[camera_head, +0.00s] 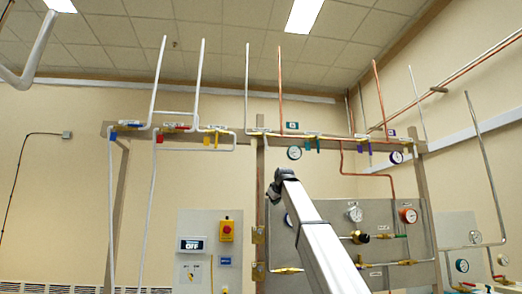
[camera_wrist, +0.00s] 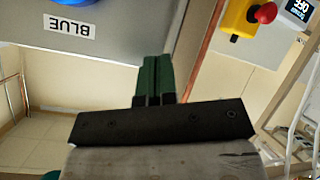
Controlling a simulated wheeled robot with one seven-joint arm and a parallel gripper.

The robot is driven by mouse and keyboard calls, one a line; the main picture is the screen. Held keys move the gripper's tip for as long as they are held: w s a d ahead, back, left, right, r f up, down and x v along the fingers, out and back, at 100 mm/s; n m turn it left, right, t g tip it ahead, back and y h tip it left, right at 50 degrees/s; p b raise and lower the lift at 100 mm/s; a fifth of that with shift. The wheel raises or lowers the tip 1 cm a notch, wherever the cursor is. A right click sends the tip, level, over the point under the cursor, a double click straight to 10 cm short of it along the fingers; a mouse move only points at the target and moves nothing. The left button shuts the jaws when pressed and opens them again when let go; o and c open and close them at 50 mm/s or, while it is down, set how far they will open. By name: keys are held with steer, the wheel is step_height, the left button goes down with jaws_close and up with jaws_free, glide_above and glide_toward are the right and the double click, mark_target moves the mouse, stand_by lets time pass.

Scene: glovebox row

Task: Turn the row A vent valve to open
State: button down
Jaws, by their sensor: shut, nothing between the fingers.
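My gripper (camera_wrist: 153,62) shows in the wrist view with its two green fingers pressed together and nothing between them. In the head view its dark end (camera_head: 277,186) is raised in front of the panel, below the pipe rail. Several valves with coloured handles line the rail: a blue handle (camera_head: 114,135), a red one (camera_head: 160,138), a yellow one (camera_head: 207,139) and a teal one (camera_head: 307,144). Their tags are too small to read, so I cannot tell which is the row A vent valve. No valve handle touches my fingers in the wrist view.
A grey gauge panel (camera_head: 385,215) stands behind my arm. A control box (camera_head: 192,250) and a yellow emergency-stop box (camera_head: 226,231) are left of it. The wrist view shows an upside-down BLUE label (camera_wrist: 68,25) on a grey panel. The upper left wall is mostly clear.

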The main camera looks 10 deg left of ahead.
steer(key=s+a+r+n+t+h, duration=0.2)
steer(key=a+r+h, duration=0.6)
steer(key=r, duration=0.1)
steer(key=t+h, duration=0.2)
steer(key=h, duration=0.7)
glide_toward(265, 141)
steer(key=s+a+f, duration=0.1)
steer(key=a+f, duration=0.2)
steer(key=a, duration=0.3)
steer(key=s+d+x, duration=0.1)
steer(key=d+x, duration=0.1)
steer(key=x, duration=1)
steer(key=shift+s+r, duration=0.15)
steer(key=shift+s, duration=0.05)
steer(key=shift+d, duration=0.1)
